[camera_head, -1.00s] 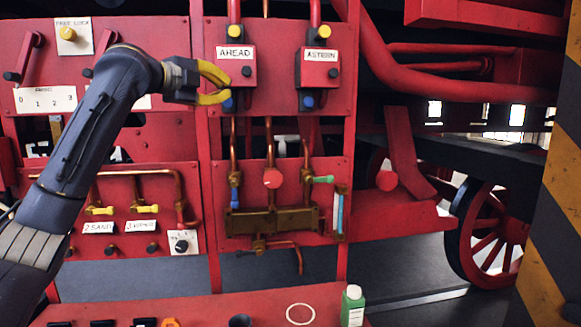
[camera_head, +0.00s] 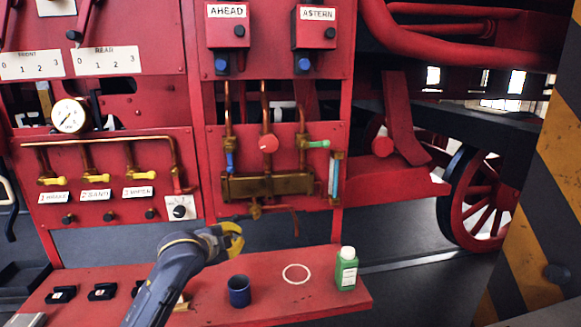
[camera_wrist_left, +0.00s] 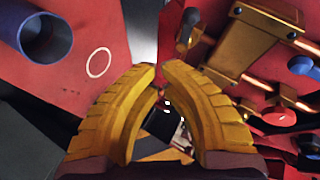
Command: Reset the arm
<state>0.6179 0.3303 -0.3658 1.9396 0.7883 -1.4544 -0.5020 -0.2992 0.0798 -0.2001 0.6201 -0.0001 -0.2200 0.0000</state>
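My left arm (camera_head: 172,278) comes in from the bottom of the head view. Its yellow-fingered left gripper (camera_head: 240,238) hangs above the red bench, in front of the lower edge of the panel and beyond the blue cup. In the left wrist view the two curved fingers (camera_wrist_left: 159,70) hold nothing. Their tips are close together with a narrow gap between them. My right gripper is in neither view.
The red bench (camera_head: 335,292) bears a blue cup (camera_head: 239,291), a white ring mark (camera_head: 296,273) and a green bottle (camera_head: 346,269). Behind stand the brass manifold (camera_head: 268,186), the AHEAD box (camera_head: 227,27) and the ASTERN box (camera_head: 317,28). A striped post (camera_head: 545,190) stands right.

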